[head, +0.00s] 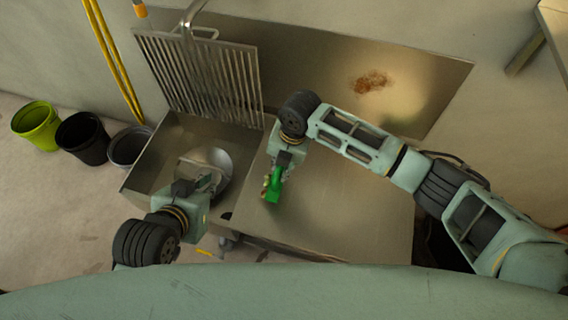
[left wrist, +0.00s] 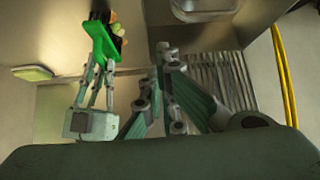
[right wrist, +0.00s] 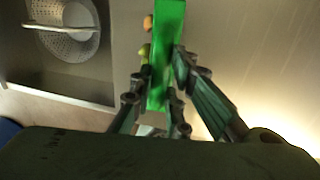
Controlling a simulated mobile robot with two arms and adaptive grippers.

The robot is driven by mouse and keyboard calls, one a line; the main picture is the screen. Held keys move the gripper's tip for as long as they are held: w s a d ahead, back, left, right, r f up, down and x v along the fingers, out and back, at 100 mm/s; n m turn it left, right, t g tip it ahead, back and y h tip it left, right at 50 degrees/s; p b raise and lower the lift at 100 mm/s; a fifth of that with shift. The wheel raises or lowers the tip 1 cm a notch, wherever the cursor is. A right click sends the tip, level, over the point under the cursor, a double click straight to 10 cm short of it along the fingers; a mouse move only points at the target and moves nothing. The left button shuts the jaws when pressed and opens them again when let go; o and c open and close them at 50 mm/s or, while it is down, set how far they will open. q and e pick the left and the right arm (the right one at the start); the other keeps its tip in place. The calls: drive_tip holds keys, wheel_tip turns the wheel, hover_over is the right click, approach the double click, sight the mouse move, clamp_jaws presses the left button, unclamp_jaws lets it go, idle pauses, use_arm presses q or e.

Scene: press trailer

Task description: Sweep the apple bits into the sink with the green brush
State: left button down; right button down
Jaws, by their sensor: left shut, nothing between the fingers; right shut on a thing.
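The green brush (head: 274,188) is held low over the steel counter (head: 340,215), close to the sink's right edge. My right gripper (head: 281,168) is shut on it, and the brush also shows in the right wrist view (right wrist: 166,50) and left wrist view (left wrist: 97,35). Small orange and yellowish apple bits (left wrist: 117,40) lie against the brush, on its sink side; some are partly hidden by it. The sink (head: 150,165) is left of the counter. My left gripper (head: 212,172) is shut and empty over the sink, left of the brush.
A round perforated strainer with a bar handle (right wrist: 65,30) sits in the sink. A slatted rack (head: 205,75) and a tap (head: 190,25) stand behind it. Lime (head: 38,128), black (head: 82,140) and grey (head: 128,148) buckets stand at left. The counter right of the brush is clear.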

drive_tip(key=shift+a, duration=0.15)
